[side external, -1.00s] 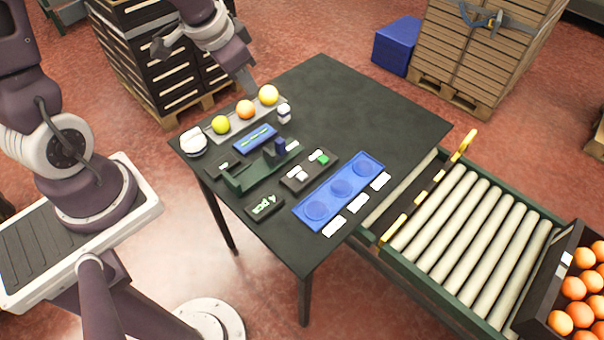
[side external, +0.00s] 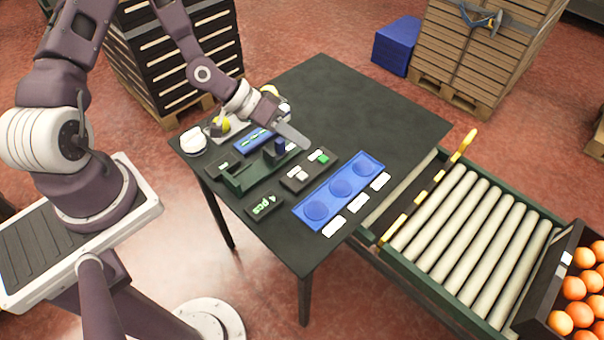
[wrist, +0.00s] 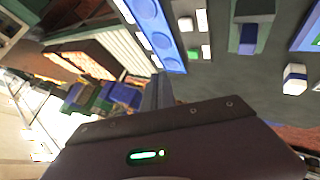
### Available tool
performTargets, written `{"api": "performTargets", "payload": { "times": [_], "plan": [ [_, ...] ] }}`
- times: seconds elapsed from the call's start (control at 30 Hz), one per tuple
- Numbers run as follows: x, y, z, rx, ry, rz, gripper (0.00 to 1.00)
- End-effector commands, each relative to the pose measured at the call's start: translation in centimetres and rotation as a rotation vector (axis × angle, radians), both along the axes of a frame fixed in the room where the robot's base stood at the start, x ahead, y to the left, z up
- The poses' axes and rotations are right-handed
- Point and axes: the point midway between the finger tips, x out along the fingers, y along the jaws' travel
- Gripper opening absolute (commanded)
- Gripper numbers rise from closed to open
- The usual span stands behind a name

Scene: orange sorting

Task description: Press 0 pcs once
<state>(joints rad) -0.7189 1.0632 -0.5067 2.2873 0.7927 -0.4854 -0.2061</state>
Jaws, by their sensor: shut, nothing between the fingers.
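A dark button box (side external: 306,178) sits mid-table. It has a green button (side external: 323,159) and a white button (side external: 298,174), with white labels too small to read. In the wrist view the green button (wrist: 193,55) and white button (wrist: 186,24) show to the right of my fingers. A small dark display (side external: 264,206) shows green characters ending in "pcs"; its digit is not clear. My gripper (side external: 305,144) is shut and empty, its tip just behind the box's green-button end and apparently above the table. Its fingers also show in the wrist view (wrist: 157,92).
A blue tray (side external: 302,210) with three round recesses lies right of the box. A green fixture (side external: 232,181) with a blue block stands to its left. Fruit behind is partly hidden by my arm. A roller conveyor (side external: 450,235) stands right. The table's far right is clear.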

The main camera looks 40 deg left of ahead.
Motion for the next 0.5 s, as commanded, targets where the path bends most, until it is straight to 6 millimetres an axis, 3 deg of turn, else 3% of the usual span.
{"api": "performTargets", "payload": {
  "times": [0.5],
  "plan": [
    [0.0,0.0,-7.0,0.001,0.002,-0.001,0.00]
  ]
}}
